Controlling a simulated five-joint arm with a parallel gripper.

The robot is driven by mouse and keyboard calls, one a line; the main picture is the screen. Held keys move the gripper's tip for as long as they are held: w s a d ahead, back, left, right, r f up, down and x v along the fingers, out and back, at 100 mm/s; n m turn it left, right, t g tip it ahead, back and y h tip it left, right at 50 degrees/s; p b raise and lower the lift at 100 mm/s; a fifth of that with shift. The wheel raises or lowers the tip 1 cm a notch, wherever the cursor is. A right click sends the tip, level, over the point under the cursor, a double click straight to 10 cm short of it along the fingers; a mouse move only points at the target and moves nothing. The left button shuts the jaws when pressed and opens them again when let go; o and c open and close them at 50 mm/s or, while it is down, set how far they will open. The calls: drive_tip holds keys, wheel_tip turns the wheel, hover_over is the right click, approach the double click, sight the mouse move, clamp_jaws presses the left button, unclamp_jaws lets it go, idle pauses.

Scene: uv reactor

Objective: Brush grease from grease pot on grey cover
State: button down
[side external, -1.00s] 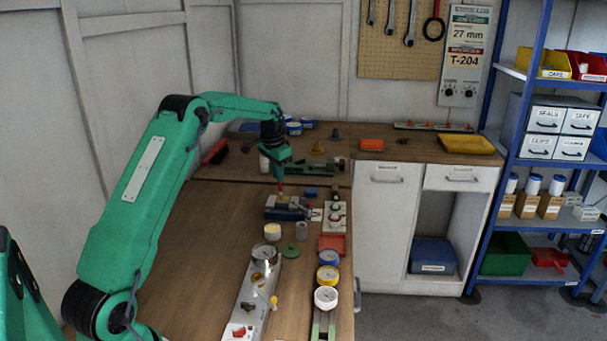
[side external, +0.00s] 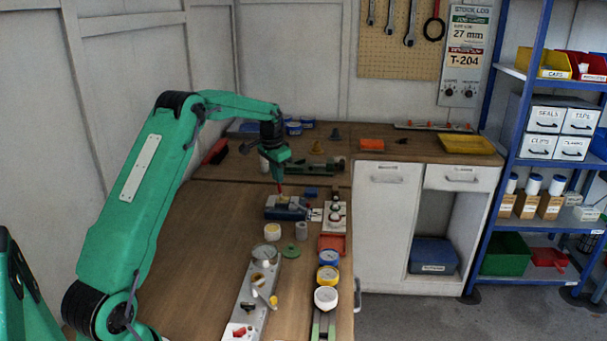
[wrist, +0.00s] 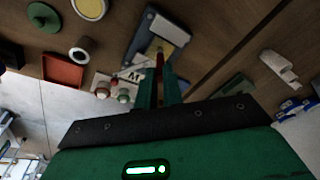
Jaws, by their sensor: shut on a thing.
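My gripper (side external: 280,183) is shut on a slim red brush (wrist: 159,64), pointing down over a dark blue-grey block (side external: 287,211). In the wrist view this block shows a pale grey plate (wrist: 174,30), probably the grey cover, with a yellowish patch at the brush tip. I cannot tell whether the tip touches it. A round pot with cream-coloured contents (side external: 272,232), probably the grease pot, stands in front of the block; it also shows at the top of the wrist view (wrist: 90,7).
A grey ring-shaped part (side external: 301,229) and a green disc (side external: 290,250) lie in front of the block. A long grey plate (side external: 252,300) lies nearer. The left bench is clear.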

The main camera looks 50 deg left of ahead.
drive_tip(key=shift+s+d, duration=0.25)
idle(0.5)
drive_tip(key=shift+w+d, duration=0.75)
idle(1.6)
drive_tip(key=shift+w+a, duration=0.75)
drive_tip(key=shift+a, duration=0.05)
idle(1.3)
drive_tip(key=shift+s+a, duration=0.7)
drive_tip(key=shift+s, duration=0.1)
idle(1.5)
drive_tip(key=shift+s+d, duration=0.2)
drive_tip(key=shift+d, duration=0.05)
